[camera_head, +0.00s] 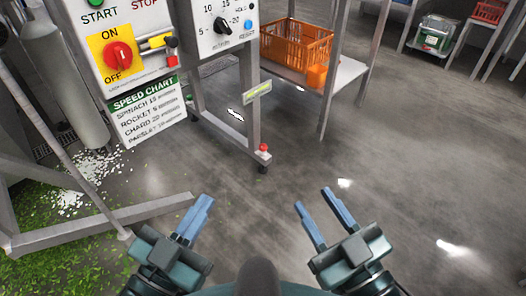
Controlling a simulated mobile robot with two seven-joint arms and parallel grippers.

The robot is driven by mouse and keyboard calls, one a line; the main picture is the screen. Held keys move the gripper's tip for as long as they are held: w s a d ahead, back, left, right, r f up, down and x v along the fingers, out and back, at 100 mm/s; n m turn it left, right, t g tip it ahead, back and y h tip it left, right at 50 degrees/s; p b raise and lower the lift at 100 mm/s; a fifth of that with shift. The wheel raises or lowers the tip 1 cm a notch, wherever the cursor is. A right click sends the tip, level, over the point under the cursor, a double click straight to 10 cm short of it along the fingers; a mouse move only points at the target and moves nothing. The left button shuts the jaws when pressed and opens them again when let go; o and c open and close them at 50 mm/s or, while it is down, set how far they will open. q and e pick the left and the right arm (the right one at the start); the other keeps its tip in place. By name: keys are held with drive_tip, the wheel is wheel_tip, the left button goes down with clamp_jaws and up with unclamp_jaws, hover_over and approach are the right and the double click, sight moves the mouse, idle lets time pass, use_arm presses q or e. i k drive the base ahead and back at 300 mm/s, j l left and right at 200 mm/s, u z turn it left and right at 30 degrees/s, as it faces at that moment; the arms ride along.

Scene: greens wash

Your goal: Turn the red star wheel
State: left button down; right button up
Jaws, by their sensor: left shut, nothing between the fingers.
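No wheel with a clear star shape can be made out. A small red knob (264,148) sits on the foot of the machine's upright, low near the floor; its exact shape is too small to tell. A larger red rotary switch (118,56) is on a yellow ON/OFF plate on the control panel. My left gripper (205,199) is shut and empty, at lower left, apart from both. My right gripper (313,198) is open and empty, to the right of the small red knob and touching nothing.
The control panel (85,20) and a speed chart (146,111) are on the machine frame at upper left. A metal rail (100,225) slants beside my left gripper. An orange crate (296,46) stands on a shelf behind.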

sight(262, 147)
drive_tip(key=i+l, duration=0.2)
drive_tip(key=l, duration=0.15)
drive_tip(key=i+l+u, duration=0.1)
drive_tip(key=i+l, duration=0.15)
drive_tip(key=i+l+u, duration=0.1)
drive_tip(key=l, duration=0.35)
drive_tip(key=i+l, duration=0.3)
drive_tip(key=i+l+u, duration=0.1)
drive_tip(key=l, duration=0.35)
drive_tip(key=i+l, duration=0.25)
drive_tip(key=l, duration=0.15)
drive_tip(key=i+l+u, duration=0.1)
drive_tip(key=l, duration=0.25)
drive_tip(key=i+l+u, duration=0.1)
drive_tip(key=i+l, duration=0.15)
drive_tip(key=l, duration=0.15)
drive_tip(key=i+j, duration=0.55)
drive_tip(key=j, duration=0.2)
drive_tip(key=z, duration=0.05)
